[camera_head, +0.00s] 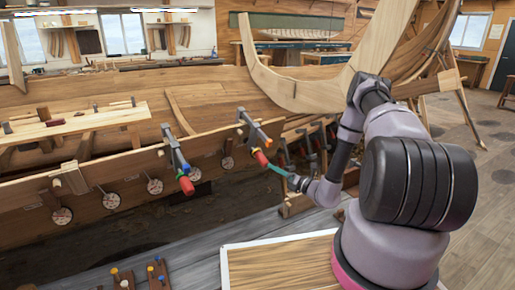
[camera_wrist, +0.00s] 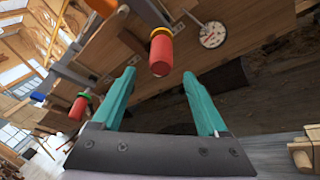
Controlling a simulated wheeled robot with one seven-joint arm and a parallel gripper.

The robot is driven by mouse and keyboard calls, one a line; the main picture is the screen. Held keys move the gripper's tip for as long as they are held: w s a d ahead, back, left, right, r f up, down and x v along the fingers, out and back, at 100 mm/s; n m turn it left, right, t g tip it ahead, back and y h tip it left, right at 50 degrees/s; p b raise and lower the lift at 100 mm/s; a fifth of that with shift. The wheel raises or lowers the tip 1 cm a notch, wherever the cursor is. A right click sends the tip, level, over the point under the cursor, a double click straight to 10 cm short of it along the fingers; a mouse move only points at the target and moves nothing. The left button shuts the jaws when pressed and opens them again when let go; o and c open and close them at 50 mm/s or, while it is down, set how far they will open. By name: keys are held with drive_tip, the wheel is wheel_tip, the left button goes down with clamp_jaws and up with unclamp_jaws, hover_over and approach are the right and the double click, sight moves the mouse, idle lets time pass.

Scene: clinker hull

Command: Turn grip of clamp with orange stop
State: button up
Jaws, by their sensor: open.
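Two clamps hang on the hull's upper plank. The right clamp (camera_head: 253,131) has a red grip (camera_head: 261,158) below an orange-yellow stop; in the wrist view this stop (camera_wrist: 161,30) sits directly above the red grip (camera_wrist: 161,56). The left clamp (camera_head: 176,152) has a red grip (camera_head: 187,186) with a green stop; its grip also shows at the wrist view's left (camera_wrist: 78,108). My gripper (camera_head: 271,166) has teal fingers, open and empty. In the wrist view its fingertips (camera_wrist: 159,76) are spread on either side of the right clamp's grip end, apparently just short of it.
Round pale discs (camera_head: 155,187) line the hull plank; one (camera_wrist: 213,35) is close to the right clamp. A wooden bench top (camera_head: 75,124) lies at left. A framed wooden panel (camera_head: 275,262) is in front. Small coloured-headed tools (camera_head: 152,271) stand at the lower left.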

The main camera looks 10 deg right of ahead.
sight(260, 159)
drive_tip(key=shift+s+a+n+h, duration=0.25)
drive_tip(key=shift+a+n+h, duration=0.05)
drive_tip(key=shift+a+n, duration=0.3)
drive_tip(key=shift+s+r+n+h, duration=0.1)
drive_tip(key=shift+r+n+h, duration=0.05)
drive_tip(key=shift+n+h, duration=0.4)
drive_tip(key=w+a, duration=0.1)
drive_tip(key=w, duration=0.2)
drive_tip(key=w+a+n+h, duration=0.1)
drive_tip(key=w+a, duration=0.1)
drive_tip(key=w, duration=0.1)
drive_tip(key=w+a+n+t+h, duration=0.1)
drive_tip(key=w, duration=0.2)
drive_tip(key=shift+a+r+n, duration=0.2)
drive_tip(key=shift+r+n, duration=0.05)
drive_tip(key=shift+r, duration=0.05)
clamp_jaws()
